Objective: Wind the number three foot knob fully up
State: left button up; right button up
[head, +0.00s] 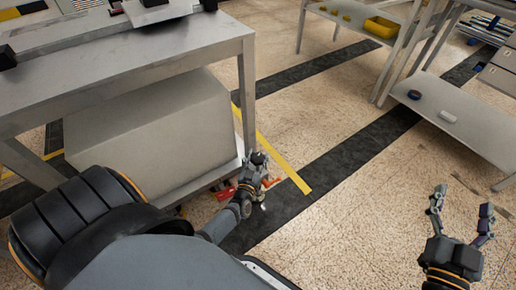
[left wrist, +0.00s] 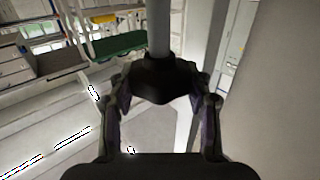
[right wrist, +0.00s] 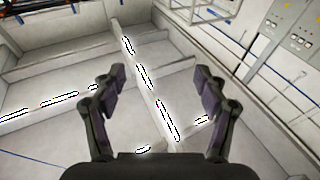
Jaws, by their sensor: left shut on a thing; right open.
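The foot knob (left wrist: 165,80) is a black, faceted knob at the lower end of a grey round stem (left wrist: 158,28), seen from below in the left wrist view. My left gripper (left wrist: 164,103) has one finger on each side of the knob and is shut on it. In the head view my left gripper (head: 257,168) is low by the floor, at the near right leg of the grey metal table (head: 170,55). It mostly hides the knob there. No number shows on the knob. My right gripper (head: 461,212) is open and empty over bare floor; the right wrist view shows its spread fingers (right wrist: 162,90).
A large grey box (head: 150,135) stands under the table, close left of my left gripper. Small red and orange things (head: 226,192) lie low beside it. A shelf rack (head: 455,115) stands at the right. Floor between table and rack is clear.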

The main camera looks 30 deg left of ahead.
pick_arm(q)
jog(key=shift+n+y+p, duration=0.4)
jog(key=shift+y, duration=0.2)
jog(key=shift+n+g+y+p, duration=0.3)
jog(key=shift+g+y+p, duration=0.1)
jog(key=shift+y, duration=0.1)
pick_arm(e)
jog(key=s+f+g, duration=0.3)
jog(key=f+g, duration=0.4)
jog(key=f, duration=0.8)
pick_arm(q)
jog(key=n+g+y+p, duration=0.1)
jog(key=n+y, duration=0.1)
jog(key=shift+y, duration=0.3)
jog(key=shift+n+g+y, duration=0.4)
jog(key=shift+g+y, duration=0.1)
jog(key=shift+g, duration=0.1)
pick_arm(e)
jog(key=s+a+f+g, duration=0.1)
jog(key=s+f+g, duration=0.6)
jog(key=s+f, duration=0.4)
jog(key=shift+a+f, duration=0.2)
jog(key=shift+f, duration=0.15)
pick_arm(q)
jog(key=o, duration=1.2)
jog(key=shift+c, duration=0.2)
pick_arm(e)
jog(key=shift+w+m, duration=0.1)
jog(key=shift+m, duration=0.2)
